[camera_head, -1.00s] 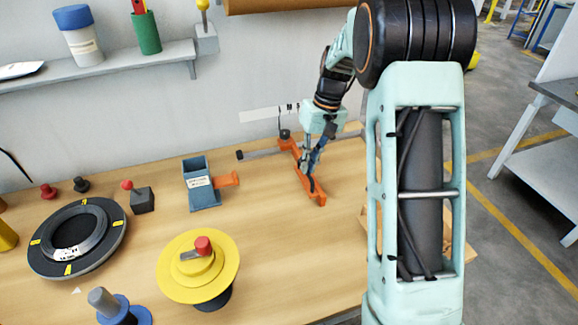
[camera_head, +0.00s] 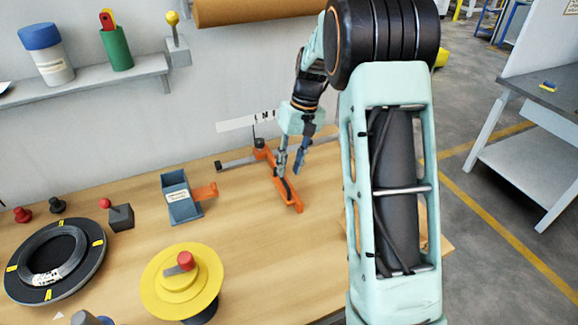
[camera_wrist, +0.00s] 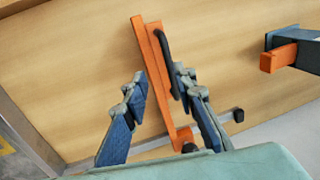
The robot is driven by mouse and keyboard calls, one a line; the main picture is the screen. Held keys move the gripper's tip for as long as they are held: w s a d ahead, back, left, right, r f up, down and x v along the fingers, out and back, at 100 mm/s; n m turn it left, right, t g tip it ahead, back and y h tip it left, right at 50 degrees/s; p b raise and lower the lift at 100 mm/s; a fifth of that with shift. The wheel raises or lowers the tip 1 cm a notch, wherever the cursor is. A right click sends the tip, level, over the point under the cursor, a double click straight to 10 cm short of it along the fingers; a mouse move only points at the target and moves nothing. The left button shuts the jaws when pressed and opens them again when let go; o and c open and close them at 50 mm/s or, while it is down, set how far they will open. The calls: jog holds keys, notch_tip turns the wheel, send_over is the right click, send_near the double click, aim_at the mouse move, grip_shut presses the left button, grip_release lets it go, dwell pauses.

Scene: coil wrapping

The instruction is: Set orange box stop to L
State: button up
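The orange box stop (camera_head: 285,188) is a long orange bar on a grey rail (camera_head: 235,164) at the wall side of the table. A black handle (camera_wrist: 165,60) runs along it. A dark upright piece at its wall end stands below the leftmost visible mark of the white letter strip (camera_head: 235,124); I cannot read the letters surely. My gripper (camera_head: 290,173) is open, low over the bar. In the wrist view my gripper (camera_wrist: 159,76) has one finger on each side of the bar and handle, with a clear gap on the left; contact on the right is unclear.
A blue-grey box (camera_head: 180,200) with an orange tab stands left of the stop. A yellow disc with a red knob (camera_head: 182,280) and a black ring (camera_head: 85,265) lie further left. A shelf (camera_head: 90,84) is on the wall. The table right of the bar looks mostly clear.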

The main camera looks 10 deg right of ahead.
notch_tip(320, 180, up, 11)
jog(key=d+p, duration=0.2)
jog(key=p, duration=0.5)
jog(key=shift+w+f+p, duration=0.2)
jog(key=shift+p, duration=0.1)
dwell(0.4)
notch_tip(320, 180, up, 12)
jog(key=d, duration=0.2)
jog(key=shift+w+d+f, duration=0.15)
jog(key=shift+w, duration=0.05)
dwell(0.3)
jog(key=b, duration=0.9)
send_over(275, 172)
jog(key=s+d, duration=0.4)
notch_tip(275, 172, down, 14)
jog(key=r, duration=0.1)
jog(key=f, duration=0.3)
jog(key=a+f, duration=0.1)
jog(key=f, duration=0.3)
jog(key=a+f, duration=0.1)
jog(key=f, duration=0.3)
jog(key=shift+a, duration=0.2)
